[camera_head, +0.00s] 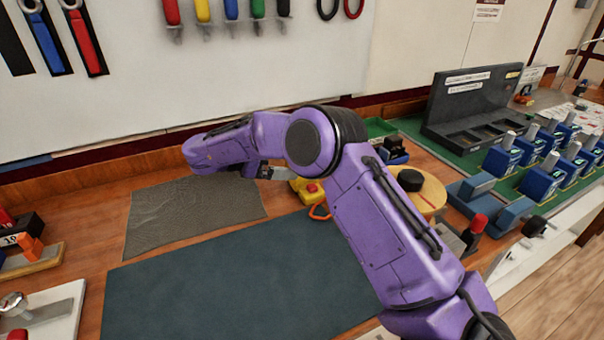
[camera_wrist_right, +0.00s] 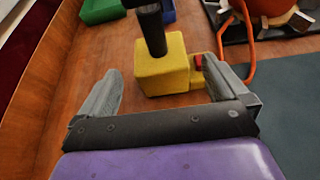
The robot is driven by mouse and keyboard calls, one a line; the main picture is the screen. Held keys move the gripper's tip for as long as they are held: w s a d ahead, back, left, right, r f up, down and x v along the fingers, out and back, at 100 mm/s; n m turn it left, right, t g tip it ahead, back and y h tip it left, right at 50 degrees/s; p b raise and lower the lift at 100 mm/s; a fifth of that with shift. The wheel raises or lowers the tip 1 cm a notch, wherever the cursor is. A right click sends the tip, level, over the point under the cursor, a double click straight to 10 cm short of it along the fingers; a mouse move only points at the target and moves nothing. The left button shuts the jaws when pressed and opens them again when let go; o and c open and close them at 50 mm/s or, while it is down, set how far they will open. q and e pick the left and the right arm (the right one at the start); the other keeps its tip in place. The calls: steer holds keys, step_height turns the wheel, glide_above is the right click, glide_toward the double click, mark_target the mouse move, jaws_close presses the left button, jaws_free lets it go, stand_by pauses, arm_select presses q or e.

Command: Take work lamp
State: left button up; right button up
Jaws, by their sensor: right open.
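The work lamp appears to be the yellow block with a black upright stem (camera_wrist_right: 160,65), standing on the wooden bench in the right wrist view. A smaller yellow part with a red button (camera_wrist_right: 199,68) is beside it on the right. In the head view, a yellow piece with a red button (camera_head: 308,190) shows below my arm, which hides the rest. My right gripper (camera_wrist_right: 162,66) is open and empty. In the picture the yellow block lies between its fingertips; I cannot tell whether it is within their depth. My left gripper is not in view.
An orange loop (camera_wrist_right: 243,45) stands close to the right fingertip. A green bin (camera_wrist_right: 101,10) is at the far left. A dark mat (camera_head: 230,290) and a grey mat (camera_head: 190,210) are clear. Blue breakers (camera_head: 540,180) stand in rows at the right.

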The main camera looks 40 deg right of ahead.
steer(key=p+x, duration=0.2)
steer(key=x, duration=0.3)
steer(key=shift+s+d+f, duration=0.1)
steer(key=shift+d, duration=0.05)
steer(key=c, duration=1.3)
steer(key=shift+c, duration=0.2)
